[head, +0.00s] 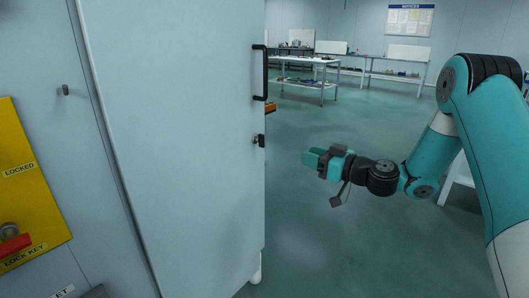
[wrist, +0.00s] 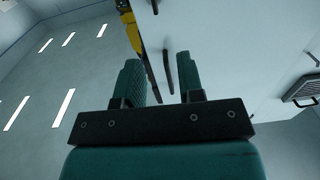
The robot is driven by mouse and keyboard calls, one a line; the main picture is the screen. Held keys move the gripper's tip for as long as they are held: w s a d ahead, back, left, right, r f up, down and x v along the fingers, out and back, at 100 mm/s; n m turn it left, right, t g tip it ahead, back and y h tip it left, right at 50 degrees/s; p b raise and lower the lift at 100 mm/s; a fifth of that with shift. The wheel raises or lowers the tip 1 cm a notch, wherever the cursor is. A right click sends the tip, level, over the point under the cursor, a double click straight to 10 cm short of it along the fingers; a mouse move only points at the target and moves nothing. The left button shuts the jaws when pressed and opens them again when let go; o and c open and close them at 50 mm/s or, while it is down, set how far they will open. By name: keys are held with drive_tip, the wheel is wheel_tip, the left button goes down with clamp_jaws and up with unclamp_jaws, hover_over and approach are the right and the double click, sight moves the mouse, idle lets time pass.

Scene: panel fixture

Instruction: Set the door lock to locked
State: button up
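A tall pale door (head: 185,130) stands in the middle left of the head view. A small black lock or latch (head: 259,140) sits near its right edge, below a black bar handle (head: 260,73). A yellow plate (head: 38,200) at the far left bears the labels "LOCKED" and "LOCK KEY", with a red key or lever (head: 14,243) partly cut off by the frame. My gripper (head: 314,160) is right of the door edge, apart from it. In the wrist view my gripper (wrist: 161,70) has its fingers apart, with a dark bar visible beyond the gap.
A small dark knob (head: 65,90) is on the wall panel left of the door. Workbenches (head: 305,68) with items stand at the back, under a notice board (head: 410,19). The green floor (head: 330,245) below my arm is clear. A yellow part (wrist: 130,30) shows at the top in the wrist view.

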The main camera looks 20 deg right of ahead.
drive_tip(key=p, duration=1.3)
approach(260, 140)
drive_tip(key=p+x, duration=0.2)
drive_tip(key=x, duration=0.6)
drive_tip(key=shift+w, duration=0.45)
drive_tip(key=shift+c, duration=0.2)
clamp_jaws()
